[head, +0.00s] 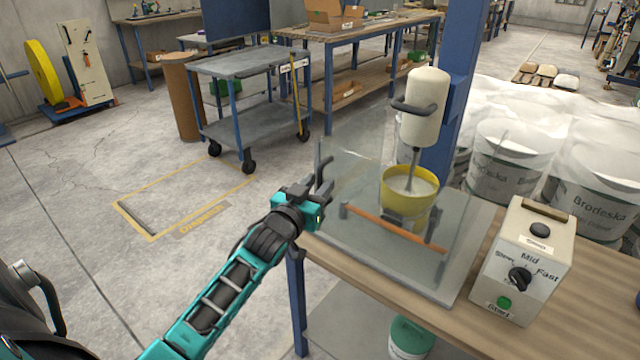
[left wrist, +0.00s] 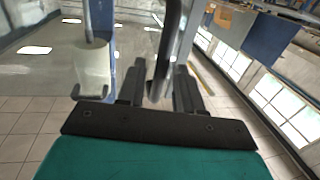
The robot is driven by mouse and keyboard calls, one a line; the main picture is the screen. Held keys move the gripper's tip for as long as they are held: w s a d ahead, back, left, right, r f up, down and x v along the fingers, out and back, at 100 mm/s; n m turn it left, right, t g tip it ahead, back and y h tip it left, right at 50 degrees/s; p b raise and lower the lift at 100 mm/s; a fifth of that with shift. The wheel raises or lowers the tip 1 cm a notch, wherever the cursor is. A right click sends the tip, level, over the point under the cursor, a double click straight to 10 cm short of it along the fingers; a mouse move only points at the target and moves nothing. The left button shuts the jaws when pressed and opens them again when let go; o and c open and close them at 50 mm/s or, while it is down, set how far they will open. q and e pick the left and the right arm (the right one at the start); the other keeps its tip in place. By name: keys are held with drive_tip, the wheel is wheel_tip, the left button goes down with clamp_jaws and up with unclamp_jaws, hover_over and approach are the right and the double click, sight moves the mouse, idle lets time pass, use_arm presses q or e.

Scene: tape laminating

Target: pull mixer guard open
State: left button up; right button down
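The mixer guard (head: 345,175) is a clear panel around the yellow bowl (head: 424,183) and the cream mixer (head: 425,105). An orange bar (head: 395,229) with dark ends runs low across its front. My left gripper (head: 318,182) is at the guard's left edge. The left wrist view shows its two dark fingers (left wrist: 158,88) apart, with a dark grey bar (left wrist: 168,45) between them, probably the guard's handle. Firm contact cannot be made out. The mixer (left wrist: 91,66) also shows at left in that view. My right gripper is out of view.
A control box (head: 525,260) with a dial and buttons stands right of the mixer on the wooden table (head: 590,285). A blue post (head: 458,100) rises behind the mixer. White buckets (head: 510,160) stand behind the table. Floor at left is mostly clear, with a grey cart (head: 240,62) beyond.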

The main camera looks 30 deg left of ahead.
use_arm(q)
drive_tip(key=shift+w, duration=0.75)
drive_tip(key=shift+c, duration=0.2)
clamp_jaws()
